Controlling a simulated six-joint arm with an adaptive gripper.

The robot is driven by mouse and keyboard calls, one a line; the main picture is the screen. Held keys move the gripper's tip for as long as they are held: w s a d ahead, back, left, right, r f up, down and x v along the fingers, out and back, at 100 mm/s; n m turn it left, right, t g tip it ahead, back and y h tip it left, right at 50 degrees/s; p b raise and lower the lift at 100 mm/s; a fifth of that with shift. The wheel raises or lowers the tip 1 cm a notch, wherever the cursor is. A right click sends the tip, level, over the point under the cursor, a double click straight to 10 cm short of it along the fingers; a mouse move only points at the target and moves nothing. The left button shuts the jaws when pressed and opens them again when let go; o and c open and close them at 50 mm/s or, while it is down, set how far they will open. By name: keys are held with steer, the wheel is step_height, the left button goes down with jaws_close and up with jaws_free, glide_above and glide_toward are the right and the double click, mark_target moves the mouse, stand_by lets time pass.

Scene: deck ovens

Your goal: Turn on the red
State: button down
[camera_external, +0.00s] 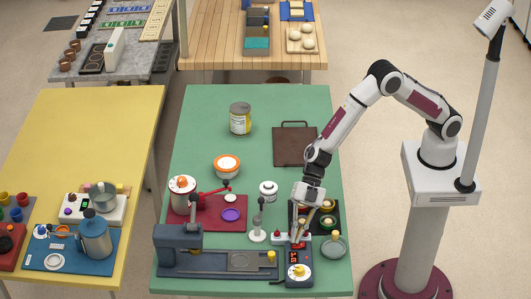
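My gripper (298,213) points down at the front right of the green table (210,112). Its fingertips are small here, and I cannot tell whether they are apart or closed. Just under it lies a pale strip with a red part (277,236), partly hidden by the fingers; contact is unclear. Left of these, a red tray (205,222) holds a white canister, a red lever and a purple ring.
A dark press with a flat bed (178,244) lies along the front edge. A grey-handled tamper (257,234), a white jar (268,190) and a grey dish (333,249) stand close to my gripper. A tin (240,118) and brown board (293,148) are farther back. The table's back left is clear.

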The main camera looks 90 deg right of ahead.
steer(key=shift+s+d+f, duration=0.1)
steer(key=shift+s+f, duration=0.45)
steer(key=shift+s, duration=0.1)
steer(key=shift+r, duration=0.6)
steer(key=r, duration=0.4)
steer(key=shift+w+d+r, duration=0.15)
steer(key=shift+w+d, duration=0.05)
steer(key=shift+w, duration=0.1)
steer(key=d+r, duration=0.6)
steer(key=shift+d+r, duration=0.3)
